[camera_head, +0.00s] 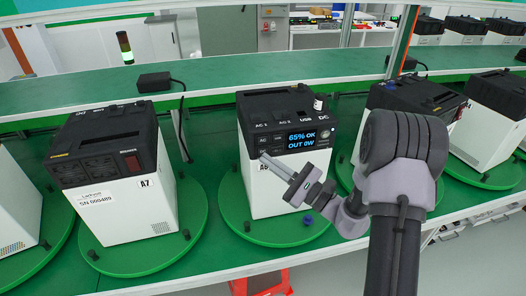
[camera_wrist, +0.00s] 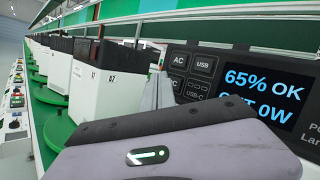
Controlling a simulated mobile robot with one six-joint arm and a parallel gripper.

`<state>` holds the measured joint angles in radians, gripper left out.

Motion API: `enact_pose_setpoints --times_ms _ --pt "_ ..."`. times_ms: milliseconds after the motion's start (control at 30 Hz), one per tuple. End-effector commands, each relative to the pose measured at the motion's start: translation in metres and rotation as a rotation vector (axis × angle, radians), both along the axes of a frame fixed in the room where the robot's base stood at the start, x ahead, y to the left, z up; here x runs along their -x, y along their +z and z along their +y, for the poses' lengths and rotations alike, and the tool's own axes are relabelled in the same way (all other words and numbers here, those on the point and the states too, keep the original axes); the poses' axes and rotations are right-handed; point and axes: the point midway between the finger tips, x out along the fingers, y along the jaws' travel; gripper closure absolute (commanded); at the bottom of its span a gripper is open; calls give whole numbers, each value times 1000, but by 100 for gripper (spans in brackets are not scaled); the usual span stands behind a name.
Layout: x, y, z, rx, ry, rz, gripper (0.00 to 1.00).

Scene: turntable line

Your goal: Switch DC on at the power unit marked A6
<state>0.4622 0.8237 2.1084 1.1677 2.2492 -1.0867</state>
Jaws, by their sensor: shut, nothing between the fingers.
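The power unit (camera_head: 275,195), a white box with a black top, stands on a green turntable in the middle of the head view. AC (camera_wrist: 179,61), USB (camera_wrist: 203,65) and USB-C (camera_wrist: 197,89) buttons show left of the display. My gripper (camera_head: 265,158) is shut and empty, its tip at the panel's left buttons; its fingers (camera_wrist: 158,94) hide the area below AC. Contact cannot be told.
A white unit marked A7 (camera_head: 127,205) stands on the turntable to the left. Other black-topped units (camera_head: 493,120) stand to the right, close to my arm. A green shelf (camera_head: 220,72) with a black adapter (camera_head: 154,81) runs behind. A red stool (camera_head: 262,284) is below.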

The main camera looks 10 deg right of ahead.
Motion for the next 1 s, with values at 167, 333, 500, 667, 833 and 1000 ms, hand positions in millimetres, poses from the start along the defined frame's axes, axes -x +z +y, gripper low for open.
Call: enact_pose_setpoints --times_ms 167,333,500,667,833,1000 --pt "0 0 0 0 0 0 100" --pt "0 0 0 0 0 0 100" --pt "0 0 0 0 0 0 100" --pt "-5 0 0 0 0 0 100" --pt "-9 0 0 1 1 0 100" --pt "-8 0 0 0 0 0 100"
